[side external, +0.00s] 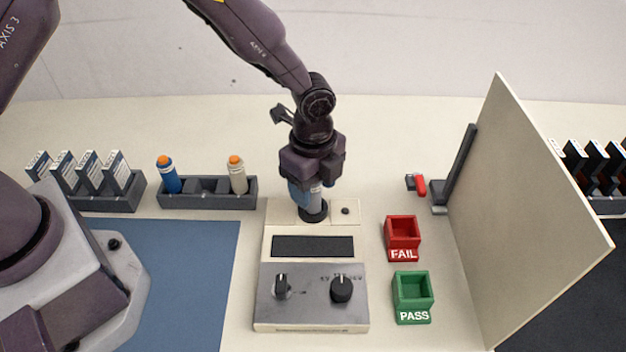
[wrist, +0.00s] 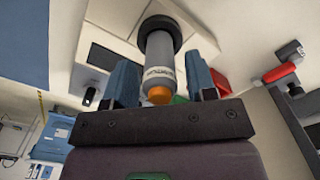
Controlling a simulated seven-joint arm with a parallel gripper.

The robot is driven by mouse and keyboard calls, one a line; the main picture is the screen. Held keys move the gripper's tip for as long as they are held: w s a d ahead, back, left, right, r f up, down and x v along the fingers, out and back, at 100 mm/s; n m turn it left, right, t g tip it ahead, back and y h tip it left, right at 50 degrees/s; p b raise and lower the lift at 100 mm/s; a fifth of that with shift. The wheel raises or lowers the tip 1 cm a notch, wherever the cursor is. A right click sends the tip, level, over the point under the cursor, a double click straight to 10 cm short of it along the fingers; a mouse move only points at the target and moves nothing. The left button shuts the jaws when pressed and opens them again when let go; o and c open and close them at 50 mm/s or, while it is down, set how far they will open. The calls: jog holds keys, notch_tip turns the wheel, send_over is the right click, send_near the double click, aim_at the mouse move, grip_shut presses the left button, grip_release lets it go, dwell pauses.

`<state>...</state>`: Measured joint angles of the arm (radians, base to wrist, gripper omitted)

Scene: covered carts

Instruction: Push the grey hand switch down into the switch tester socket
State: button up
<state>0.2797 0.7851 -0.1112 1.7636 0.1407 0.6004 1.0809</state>
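The grey hand switch (wrist: 160,58), with an orange button at its near end, stands in the black round socket (wrist: 157,27) of the switch tester in the wrist view. My gripper (wrist: 162,78) has its two blue fingers on either side of the switch, with a gap visible on both sides. In the side external view my gripper (side external: 308,193) points down over the socket (side external: 313,212) at the back of the tester (side external: 270,247), around the switch, which is largely hidden there. How deep the switch sits is hard to tell.
A dark rack (side external: 207,200) at the left holds a blue switch (side external: 170,175) and a cream switch (side external: 238,175). A red FAIL bin (side external: 403,238) and green PASS bin (side external: 413,297) stand right of the tester. A tall beige panel (side external: 500,215) stands farther right.

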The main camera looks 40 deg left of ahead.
jog(key=shift+o, duration=0.3)
jog(key=shift+r, duration=0.1)
notch_tip(320, 180, up, 13)
dwell(0.4)
